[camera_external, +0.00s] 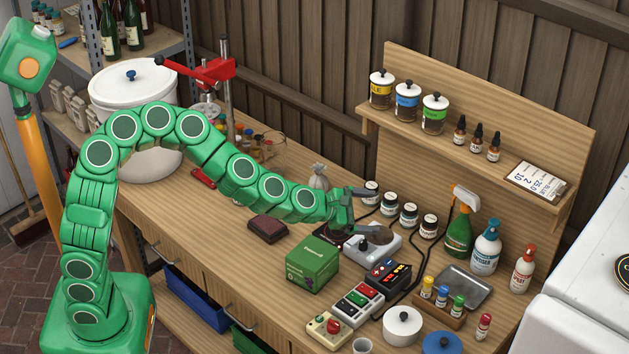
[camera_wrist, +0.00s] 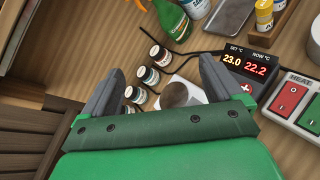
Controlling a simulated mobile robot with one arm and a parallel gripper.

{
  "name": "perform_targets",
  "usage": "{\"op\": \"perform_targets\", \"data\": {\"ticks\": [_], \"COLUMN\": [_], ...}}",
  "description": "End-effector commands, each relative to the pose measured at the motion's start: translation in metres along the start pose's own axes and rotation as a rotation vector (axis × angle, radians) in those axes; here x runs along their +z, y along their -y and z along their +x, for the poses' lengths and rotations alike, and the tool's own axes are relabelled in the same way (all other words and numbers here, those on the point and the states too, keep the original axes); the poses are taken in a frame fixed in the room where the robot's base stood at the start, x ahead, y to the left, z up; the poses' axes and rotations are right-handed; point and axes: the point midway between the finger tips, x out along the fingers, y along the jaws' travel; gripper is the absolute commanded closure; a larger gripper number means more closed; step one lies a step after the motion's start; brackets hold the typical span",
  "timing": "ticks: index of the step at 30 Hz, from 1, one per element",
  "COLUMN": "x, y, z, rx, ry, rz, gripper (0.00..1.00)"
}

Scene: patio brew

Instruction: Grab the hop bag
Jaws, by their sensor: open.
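A small grey tied bag (camera_external: 318,178), which looks like the hop bag, stands on the wooden bench in the external view, just behind the end of my arm. Its lower part is hidden by my arm. I cannot make it out in the wrist view. My gripper (camera_external: 368,211) is open and empty, to the right of the bag and above a white device with a round dark plate (camera_external: 372,241). In the wrist view the fingers of my gripper (camera_wrist: 163,72) are spread apart, with the white device (camera_wrist: 184,94) beyond them.
Small dark jars (camera_external: 409,215) stand in a row near the gripper. A green box (camera_external: 312,264), a brown block (camera_external: 267,229), a temperature display (camera_external: 388,276) and a heat switch box (camera_external: 358,302) lie nearer the front. A spray bottle (camera_external: 459,235) and a metal tray (camera_external: 464,286) stand to the right.

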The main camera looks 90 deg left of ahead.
Motion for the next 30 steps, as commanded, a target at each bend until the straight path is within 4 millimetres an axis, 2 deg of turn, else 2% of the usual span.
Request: {"op": "perform_targets", "data": {"ticks": [1, 4, 9, 12, 15, 19, 30], "x": [-0.029, -0.086, -0.191, -0.242, -0.275, -0.293, -0.307], "y": [-0.020, -0.064, -0.127, -0.150, -0.164, -0.173, -0.187], "z": [0.013, 0.027, 0.028, 0.019, 0.009, 0.003, 0.018], "rx": [0.066, 0.231, 0.520, 0.661, 0.758, 0.818, 0.824], "ry": [-0.042, -0.108, -0.196, -0.226, -0.239, -0.244, -0.243], "rz": [-0.103, -0.313, -0.611, -0.725, -0.793, -0.832, -0.833], "gripper": [0.07, 0.07, 0.07, 0.07, 0.07, 0.07, 0.07]}}
